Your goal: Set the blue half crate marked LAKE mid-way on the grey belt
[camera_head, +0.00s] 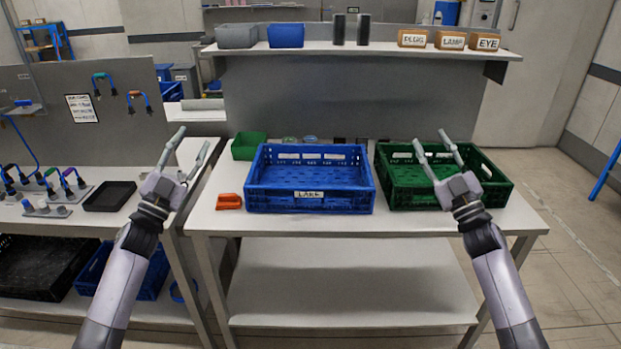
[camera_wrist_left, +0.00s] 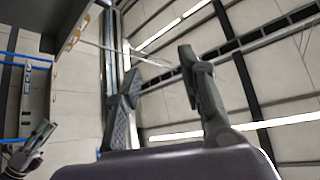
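The blue half crate (camera_head: 255,198) stands upright on the white table, with a white label reading LAKE on its front wall. It looks empty. My left gripper (camera_head: 190,145) is open and empty, raised to the left of the blue crate and apart from it. My left gripper's fingers (camera_wrist_left: 160,85) also show spread, with nothing between them, in the left wrist view. My right gripper (camera_head: 430,143) is open and empty, in front of the green crate in the picture. I see no grey belt in these views.
A green crate (camera_head: 497,193) stands right of the blue one with a small gap. An orange object (camera_head: 229,201) lies left of the blue crate, and a small green bin (camera_head: 248,146) stands behind. A shelf (camera_head: 360,48) with bins and labelled boxes hangs above. A black tray (camera_head: 110,196) lies on the left bench.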

